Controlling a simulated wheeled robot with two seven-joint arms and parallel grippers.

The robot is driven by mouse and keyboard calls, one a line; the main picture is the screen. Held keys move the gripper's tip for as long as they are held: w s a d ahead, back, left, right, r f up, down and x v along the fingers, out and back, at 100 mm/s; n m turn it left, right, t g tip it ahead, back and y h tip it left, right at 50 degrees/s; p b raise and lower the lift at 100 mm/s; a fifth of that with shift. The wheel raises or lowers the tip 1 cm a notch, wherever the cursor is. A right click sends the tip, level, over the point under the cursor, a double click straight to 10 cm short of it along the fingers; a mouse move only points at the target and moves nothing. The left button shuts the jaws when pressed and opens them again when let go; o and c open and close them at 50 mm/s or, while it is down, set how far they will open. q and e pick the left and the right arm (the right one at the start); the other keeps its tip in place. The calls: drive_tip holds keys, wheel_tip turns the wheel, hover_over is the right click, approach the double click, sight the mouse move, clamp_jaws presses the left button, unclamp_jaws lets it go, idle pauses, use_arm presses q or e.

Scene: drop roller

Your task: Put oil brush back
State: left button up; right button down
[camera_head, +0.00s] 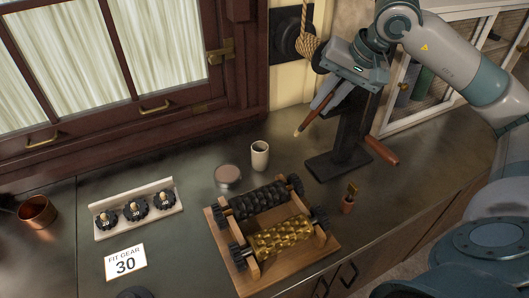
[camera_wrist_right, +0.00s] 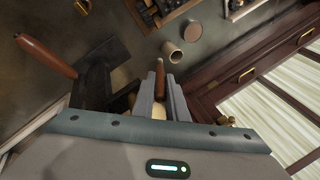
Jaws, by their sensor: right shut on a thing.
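My right gripper (camera_head: 322,104) is shut on a slim brown brush (camera_head: 307,124), which I take to be the oil brush. It is held in the air, tilted, with its pale tip pointing down and left. In the right wrist view the brown brush (camera_wrist_right: 160,79) shows between the finger ends, with a cream part behind it. A pale cup (camera_head: 260,158) stands upright and apart on the counter, below and left of the brush; it also shows in the right wrist view (camera_wrist_right: 174,56). A round tin (camera_head: 227,177) sits beside the cup. My left gripper is out of view.
A black stand (camera_head: 342,135) with a brown handle (camera_head: 382,149) stands close to my right gripper.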

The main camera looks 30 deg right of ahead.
drive_tip(key=w+a+f+p, duration=0.5)
drive_tip(key=w+f+p, duration=0.1)
drive_tip(key=w, duration=0.4)
drive_tip(key=shift+a+f, duration=0.35)
drive_tip(key=shift+f, duration=0.1)
wheel_tip(320, 180, down, 4)
drive_tip(key=shift+p, duration=1.1)
